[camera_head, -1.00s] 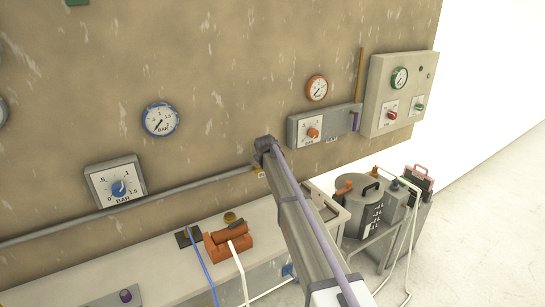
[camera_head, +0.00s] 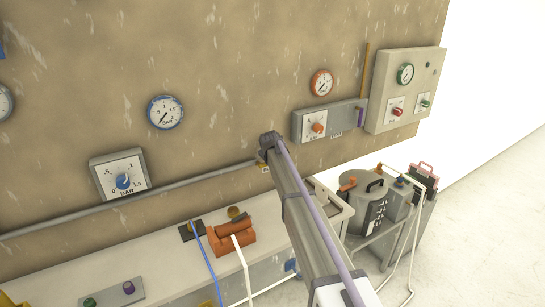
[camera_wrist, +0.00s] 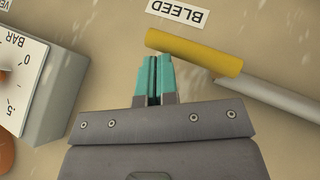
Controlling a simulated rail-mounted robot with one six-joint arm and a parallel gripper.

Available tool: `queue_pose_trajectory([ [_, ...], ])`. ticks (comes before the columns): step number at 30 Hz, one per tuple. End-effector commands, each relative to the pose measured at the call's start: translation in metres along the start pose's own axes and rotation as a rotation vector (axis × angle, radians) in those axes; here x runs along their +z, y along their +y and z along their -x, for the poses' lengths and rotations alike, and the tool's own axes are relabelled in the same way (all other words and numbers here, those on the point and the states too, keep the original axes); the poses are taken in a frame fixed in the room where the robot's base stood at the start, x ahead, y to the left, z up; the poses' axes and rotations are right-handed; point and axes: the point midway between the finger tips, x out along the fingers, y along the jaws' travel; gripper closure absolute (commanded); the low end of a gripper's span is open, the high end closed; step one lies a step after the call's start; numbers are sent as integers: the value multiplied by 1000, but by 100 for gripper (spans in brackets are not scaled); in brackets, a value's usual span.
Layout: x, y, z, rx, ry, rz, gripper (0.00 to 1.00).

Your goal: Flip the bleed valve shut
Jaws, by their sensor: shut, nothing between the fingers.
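The bleed valve's yellow lever (camera_wrist: 195,52) shows in the wrist view, just below a white BLEED label (camera_wrist: 177,13). It lies roughly parallel to a grey pipe (camera_wrist: 275,98) that runs off to the right. My gripper (camera_wrist: 154,62) has teal fingers pressed together with nothing between them. Its tips are beside the lever's left end in the picture; I cannot tell whether they touch. In the head view, my arm hides the gripper and most of the valve; a small yellow bit (camera_head: 264,168) shows beside the arm's end.
A boxed BAR dial (camera_wrist: 18,80) is left of my fingers in the wrist view. In the head view, a bench (camera_head: 150,255) bears an orange clamp-like tool (camera_head: 232,236). Gauges and a control box (camera_head: 405,90) are on the wall. A tank (camera_head: 366,205) stands at right.

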Motion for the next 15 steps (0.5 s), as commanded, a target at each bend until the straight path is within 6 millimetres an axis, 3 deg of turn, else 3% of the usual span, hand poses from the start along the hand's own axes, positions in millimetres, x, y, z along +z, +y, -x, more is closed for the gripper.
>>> queue_pose_trajectory([
  [8,-25,20,27,2,1,-1,100],
  [10,-32,28,40,2,1,-1,100],
  [15,-26,44,82,3,1,0,100],
])
